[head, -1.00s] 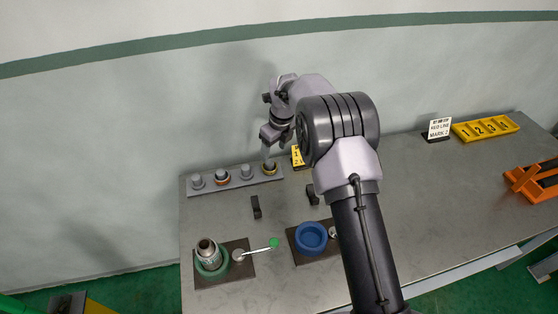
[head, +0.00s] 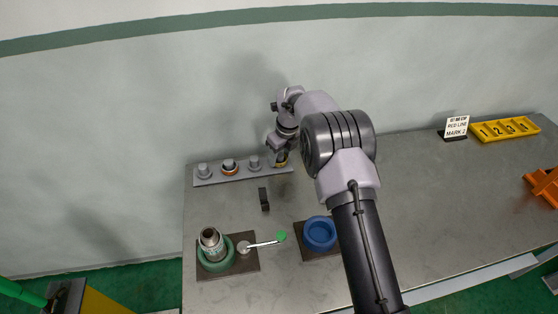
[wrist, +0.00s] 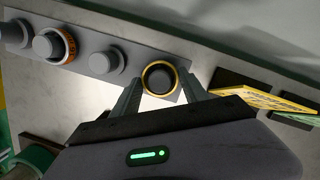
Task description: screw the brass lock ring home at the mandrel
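The brass lock ring (wrist: 147,85) sits around the dark end peg of a grey rack; in the head view the ring (head: 281,162) is partly hidden by my gripper (head: 279,149). In the wrist view my gripper (wrist: 160,92) is open, one finger at each side of the ring, with small gaps showing. A grey metal fitting (head: 210,240), possibly the mandrel, stands upright and slightly tilted in a green round vise (head: 226,263) at the front left.
The grey rack (head: 243,174) also holds a peg with an orange ring (head: 230,169) and bare pegs. A blue vise (head: 319,234), a green-tipped lever (head: 264,243) and a black bracket (head: 264,199) stand nearer.

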